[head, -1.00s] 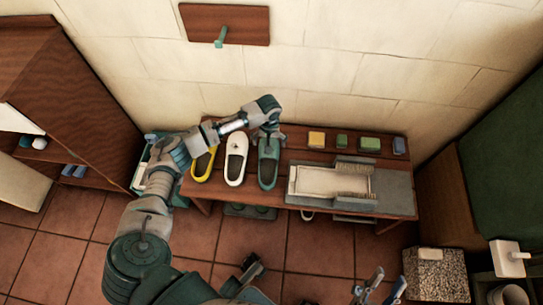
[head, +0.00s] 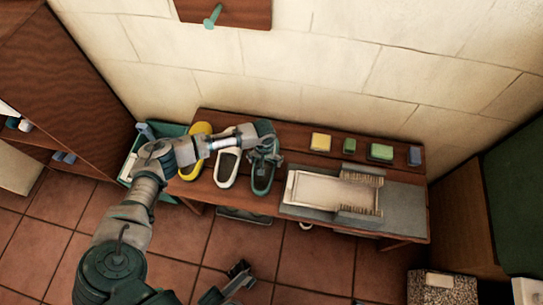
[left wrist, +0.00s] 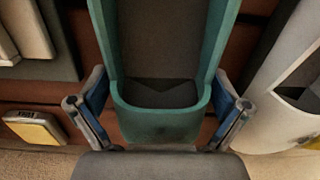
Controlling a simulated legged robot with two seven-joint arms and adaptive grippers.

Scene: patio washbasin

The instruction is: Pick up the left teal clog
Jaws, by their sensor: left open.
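The teal clog (head: 262,178) lies on the brown bench, to the right of a white clog (head: 228,168). My left gripper (head: 264,156) is over its far, wall-side end, partly hiding it. In the left wrist view the teal clog (left wrist: 160,122) fills the middle, with its dark opening above and its rounded end close to the gripper. My left gripper (left wrist: 158,112) is open, with one finger on each side of this end. Gaps seem to show between the fingers and the clog.
A yellow clog (head: 194,168) lies left of the white one. A tray (head: 325,193) with brushes sits to the right on a grey mat. Soaps and sponges (head: 380,152) line the back edge. The wall rises close behind the bench (head: 295,168).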

